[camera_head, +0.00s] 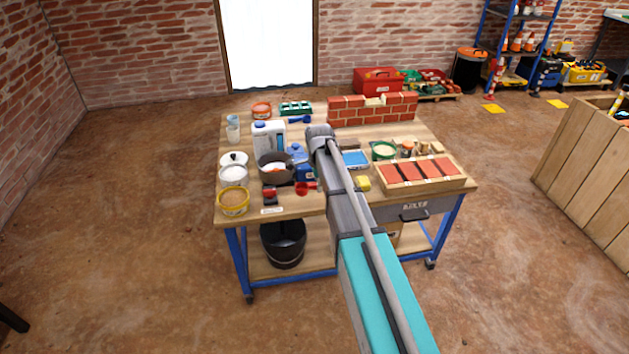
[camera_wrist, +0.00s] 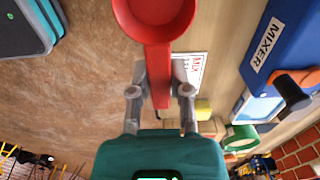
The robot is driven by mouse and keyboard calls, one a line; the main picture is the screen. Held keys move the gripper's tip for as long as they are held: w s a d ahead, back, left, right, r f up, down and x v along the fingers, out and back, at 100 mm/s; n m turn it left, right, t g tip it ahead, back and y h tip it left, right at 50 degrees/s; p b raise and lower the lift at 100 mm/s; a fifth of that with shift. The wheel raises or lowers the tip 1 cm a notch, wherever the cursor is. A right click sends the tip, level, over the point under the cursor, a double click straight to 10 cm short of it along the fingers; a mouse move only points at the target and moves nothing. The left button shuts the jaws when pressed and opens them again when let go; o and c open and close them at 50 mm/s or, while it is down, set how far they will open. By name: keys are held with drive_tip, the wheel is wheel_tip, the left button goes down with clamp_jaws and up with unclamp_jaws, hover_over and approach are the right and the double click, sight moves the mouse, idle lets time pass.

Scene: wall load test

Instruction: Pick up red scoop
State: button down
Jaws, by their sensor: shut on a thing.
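The red scoop (camera_head: 302,189) shows near the front edge of the workbench in the head view, just left of my arm. In the wrist view the scoop (camera_wrist: 155,12) has its round bowl at the top edge, partly cut off, and its straight handle runs down between my fingers. My gripper (camera_wrist: 160,80) is shut on the handle, with one finger on each side. In the head view my gripper is mostly hidden by my arm. I cannot tell how far the scoop is above the bench top.
On the workbench (camera_head: 330,202), a dark bucket (camera_head: 274,168) and a blue mixer (camera_head: 305,172) stand behind the scoop. White (camera_head: 233,175) and tan (camera_head: 233,201) tubs stand left. Floor in front is clear.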

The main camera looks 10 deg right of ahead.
drive_tip(key=s+d+r+p, duration=0.2)
drive_tip(key=s+r+p, duration=0.1)
drive_tip(key=s, duration=0.6)
drive_tip(key=shift+s+r+p, duration=0.2)
drive_tip(key=shift+r+p, duration=0.2)
drive_tip(key=shift+r, duration=0.4)
idle(0.5)
drive_tip(key=shift+s, duration=0.1)
